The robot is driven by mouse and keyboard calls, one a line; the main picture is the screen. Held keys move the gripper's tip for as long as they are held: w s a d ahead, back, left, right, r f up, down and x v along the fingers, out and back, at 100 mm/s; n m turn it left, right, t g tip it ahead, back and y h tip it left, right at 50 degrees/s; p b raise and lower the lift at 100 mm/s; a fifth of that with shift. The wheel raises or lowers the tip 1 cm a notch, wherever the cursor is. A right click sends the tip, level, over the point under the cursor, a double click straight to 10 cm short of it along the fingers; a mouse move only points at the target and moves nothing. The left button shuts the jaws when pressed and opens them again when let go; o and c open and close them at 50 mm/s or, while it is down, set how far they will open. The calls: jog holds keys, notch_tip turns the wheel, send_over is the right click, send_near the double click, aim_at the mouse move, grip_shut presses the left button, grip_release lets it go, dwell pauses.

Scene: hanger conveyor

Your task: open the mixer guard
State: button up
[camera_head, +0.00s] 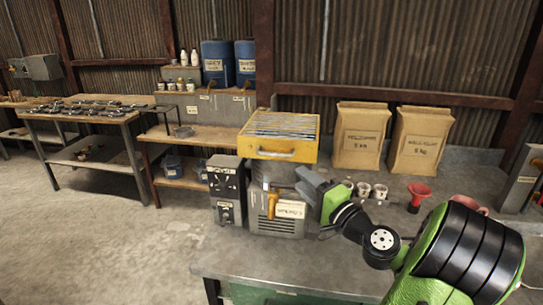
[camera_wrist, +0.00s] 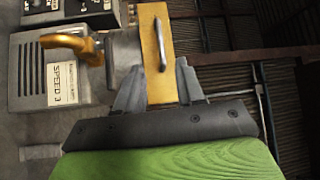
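The mixer (camera_head: 278,224) is a grey machine on the bench, with a label that reads SPEED 3 in the wrist view (camera_wrist: 68,84). Its guard (camera_head: 272,149) is a yellow frame with grey bars, lying roughly level on top. In the wrist view the yellow guard front (camera_wrist: 152,38) carries a slim metal handle (camera_wrist: 160,42). My gripper (camera_head: 303,183) is at the right front of the mixer, below the guard. In the wrist view my gripper (camera_wrist: 160,80) has its fingers apart, with the yellow front seen between them and the handle beyond the tips. Contact is not clear.
A yellow-orange lever (camera_wrist: 75,45) sticks out of the mixer front. A grey control box (camera_head: 227,190) stands left of the mixer. Paper sacks (camera_head: 360,136), small cups (camera_head: 363,189) and a red funnel (camera_head: 418,193) stand to the right. The bench front (camera_head: 270,262) is clear.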

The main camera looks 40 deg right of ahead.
aim_at(275, 156)
jog(key=w, duration=0.3)
jog(key=w+d+r+p, duration=0.1)
jog(key=w, duration=0.7)
jog(key=shift+w+d+r+p, duration=0.2)
jog(key=shift+w+r+p, duration=0.05)
jog(key=shift+p, duration=0.15)
grip_shut()
